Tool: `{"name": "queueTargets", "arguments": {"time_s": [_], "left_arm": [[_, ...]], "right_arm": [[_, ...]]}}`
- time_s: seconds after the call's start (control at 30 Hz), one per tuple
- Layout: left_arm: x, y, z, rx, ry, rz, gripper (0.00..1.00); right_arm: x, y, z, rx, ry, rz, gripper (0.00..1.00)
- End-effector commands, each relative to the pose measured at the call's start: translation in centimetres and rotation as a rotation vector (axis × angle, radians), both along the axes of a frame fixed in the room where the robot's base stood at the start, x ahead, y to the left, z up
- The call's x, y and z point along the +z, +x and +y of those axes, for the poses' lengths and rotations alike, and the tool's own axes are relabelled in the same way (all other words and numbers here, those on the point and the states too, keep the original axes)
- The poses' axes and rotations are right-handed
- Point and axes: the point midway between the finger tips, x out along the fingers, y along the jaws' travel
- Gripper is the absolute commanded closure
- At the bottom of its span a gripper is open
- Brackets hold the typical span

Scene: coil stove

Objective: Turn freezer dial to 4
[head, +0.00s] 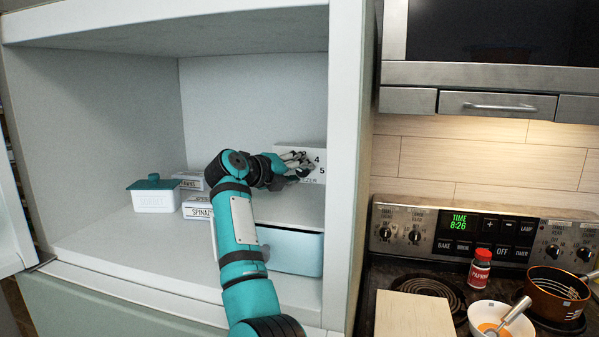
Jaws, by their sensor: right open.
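The freezer dial panel (318,157) is a white box on the right inner side of the open freezer, with the numbers 4 and 5 readable. My right gripper (300,166) is open at the front of this panel, its fingers over the dial area. The dial knob is largely hidden behind the fingers, so its setting cannot be read, and I cannot tell whether the fingers touch it. My left gripper is not in view.
A white tub with a teal lid (154,194) and spinach boxes (198,207) stand on the freezer floor. A pale blue bin (291,252) sits below the panel. The freezer's right wall (347,160) is close to my arm. A stove (480,240) stands to the right.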

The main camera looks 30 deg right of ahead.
Motion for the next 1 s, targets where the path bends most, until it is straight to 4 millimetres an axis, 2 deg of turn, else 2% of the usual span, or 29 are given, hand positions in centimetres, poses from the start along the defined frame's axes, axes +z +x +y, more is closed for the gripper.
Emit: {"name": "queueTargets", "arguments": {"time_s": [0.13, 0.43, 0.77, 1.0], "left_arm": [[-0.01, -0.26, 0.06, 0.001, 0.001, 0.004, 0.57], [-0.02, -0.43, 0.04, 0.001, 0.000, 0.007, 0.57], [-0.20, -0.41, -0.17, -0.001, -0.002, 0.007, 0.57], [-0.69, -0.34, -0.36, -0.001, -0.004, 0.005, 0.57]], "right_arm": [[0.02, 0.00, 0.01, 0.000, 0.000, 0.000, 0.60], [0.01, -0.01, -0.02, 0.000, 0.000, 0.000, 0.99], [0.03, -0.04, -0.05, 0.000, 0.034, -0.041, 0.99], [0.12, -0.12, -0.09, -0.001, 0.134, -0.156, 0.99]]}}
